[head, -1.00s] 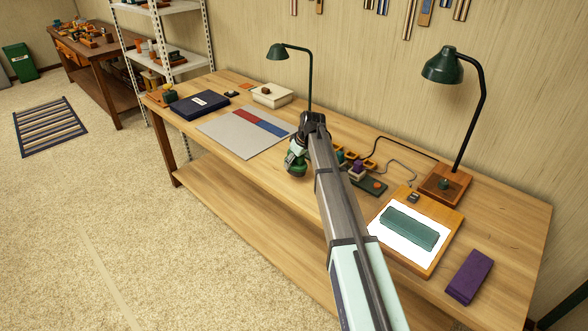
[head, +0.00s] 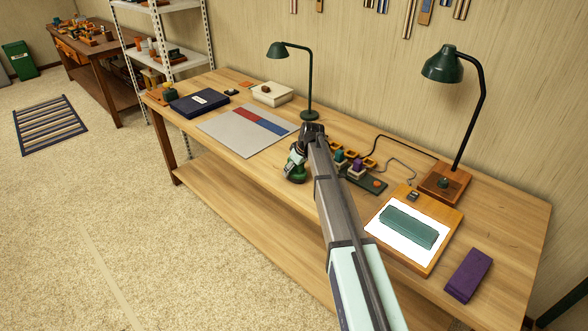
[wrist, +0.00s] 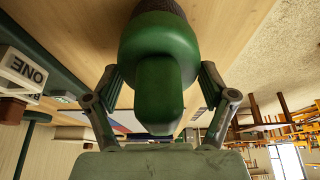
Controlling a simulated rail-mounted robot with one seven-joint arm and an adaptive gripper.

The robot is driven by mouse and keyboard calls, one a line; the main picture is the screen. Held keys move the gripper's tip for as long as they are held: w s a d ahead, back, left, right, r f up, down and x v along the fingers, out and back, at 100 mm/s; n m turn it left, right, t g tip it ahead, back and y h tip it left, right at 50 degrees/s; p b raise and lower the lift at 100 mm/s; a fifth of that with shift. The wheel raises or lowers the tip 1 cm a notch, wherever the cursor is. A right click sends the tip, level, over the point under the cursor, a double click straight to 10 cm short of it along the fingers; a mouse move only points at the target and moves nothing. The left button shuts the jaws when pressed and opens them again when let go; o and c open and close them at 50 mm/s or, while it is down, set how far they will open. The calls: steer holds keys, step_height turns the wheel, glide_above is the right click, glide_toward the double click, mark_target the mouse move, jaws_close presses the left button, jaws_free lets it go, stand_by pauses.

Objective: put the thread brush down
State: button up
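The thread brush (wrist: 160,45) is green with a dark brown end and fills the middle of the wrist view.
A grey board with red and blue patches (head: 230,138) lies left of the brush. Spools on a green base (head: 366,180) are just to the right. A lit board with a green cloth (head: 408,228) and a purple block (head: 468,275) lie farther right. A green lamp (head: 308,85) stands behind.

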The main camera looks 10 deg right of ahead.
mark_target(303, 173)
steer(key=shift+r, duration=0.25)
steer(key=b+v, duration=0.1)
steer(key=v, duration=1.1)
steer(key=shift+b, duration=0.35)
steer(key=shift+f, duration=0.15)
